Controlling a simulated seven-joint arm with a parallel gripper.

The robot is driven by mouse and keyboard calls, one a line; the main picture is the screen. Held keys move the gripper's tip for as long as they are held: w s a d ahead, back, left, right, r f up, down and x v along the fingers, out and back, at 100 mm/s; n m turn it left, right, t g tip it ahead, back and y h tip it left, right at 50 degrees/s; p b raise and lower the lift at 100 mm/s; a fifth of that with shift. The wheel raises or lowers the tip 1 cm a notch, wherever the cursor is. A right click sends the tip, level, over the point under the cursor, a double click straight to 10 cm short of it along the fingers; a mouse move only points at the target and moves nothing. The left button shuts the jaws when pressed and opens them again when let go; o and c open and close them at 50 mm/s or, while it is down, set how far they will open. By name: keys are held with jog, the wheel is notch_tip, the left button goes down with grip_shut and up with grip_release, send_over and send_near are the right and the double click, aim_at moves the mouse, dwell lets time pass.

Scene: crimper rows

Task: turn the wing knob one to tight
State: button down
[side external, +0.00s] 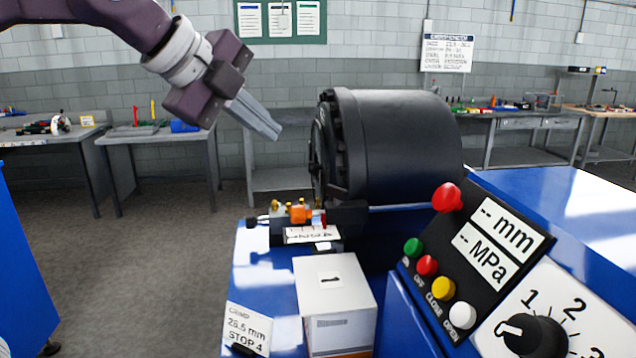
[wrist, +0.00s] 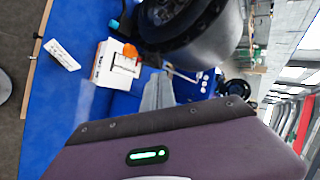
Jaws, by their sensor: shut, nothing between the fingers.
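My gripper (side external: 275,131) is shut and empty, in the air left of the black crimper drum (side external: 405,140) and above the blue bench. Its closed grey fingers also show in the wrist view (wrist: 158,92). A small block with brass fittings and an orange part (side external: 298,213) sits low in front of the drum; the orange part also shows in the wrist view (wrist: 130,50). I cannot tell which small fitting is wing knob one. A black dial knob (side external: 534,335) stands on a white plate marked 1, 2, 3 at the lower right, apart from my gripper.
A white box (side external: 335,300) and a stop label card (side external: 247,328) are on the blue bench (side external: 250,262). A black panel with coloured buttons (side external: 426,265) and readouts stands at right, with a red button (side external: 447,197) on top. The air around my gripper is clear.

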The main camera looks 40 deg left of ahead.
notch_tip(320, 180, down, 5)
send_near(329, 190)
notch_tip(329, 190, down, 4)
jog(key=shift+s+d+r, duration=0.15)
jog(key=w, duration=0.3)
jog(key=shift+w+d+f, duration=0.25)
jog(key=shift+w, duration=0.6)
jog(key=shift+m, duration=0.3)
jog(key=shift+w, duration=0.2)
